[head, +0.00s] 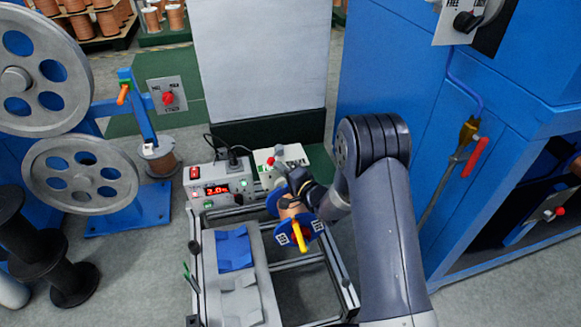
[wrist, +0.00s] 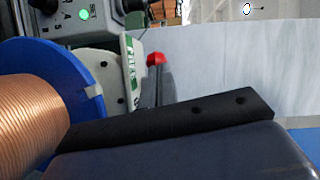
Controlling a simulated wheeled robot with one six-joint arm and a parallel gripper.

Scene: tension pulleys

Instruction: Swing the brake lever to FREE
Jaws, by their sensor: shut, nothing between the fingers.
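A short lever with a red knob (head: 270,161) stands by a white plate (head: 292,155) behind the spool; the plate's lettering is too small to read. In the wrist view the red knob (wrist: 156,59) tops a grey shape beside the tilted white plate (wrist: 131,72), whose green label is partly cut off. My gripper (head: 298,186) is shut and empty, just in front of the plate and above the spool. Its black part crosses the wrist view and hides the lever's foot. I cannot tell whether it touches the lever.
A copper spool with blue flanges (head: 287,228) and a yellow handle (head: 299,237) sits close below my gripper. A control box with a red display (head: 217,190) stands left. A blue cabinet (head: 400,90) with a labelled black knob (head: 466,21) rises right. A grey panel (head: 260,60) stands behind.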

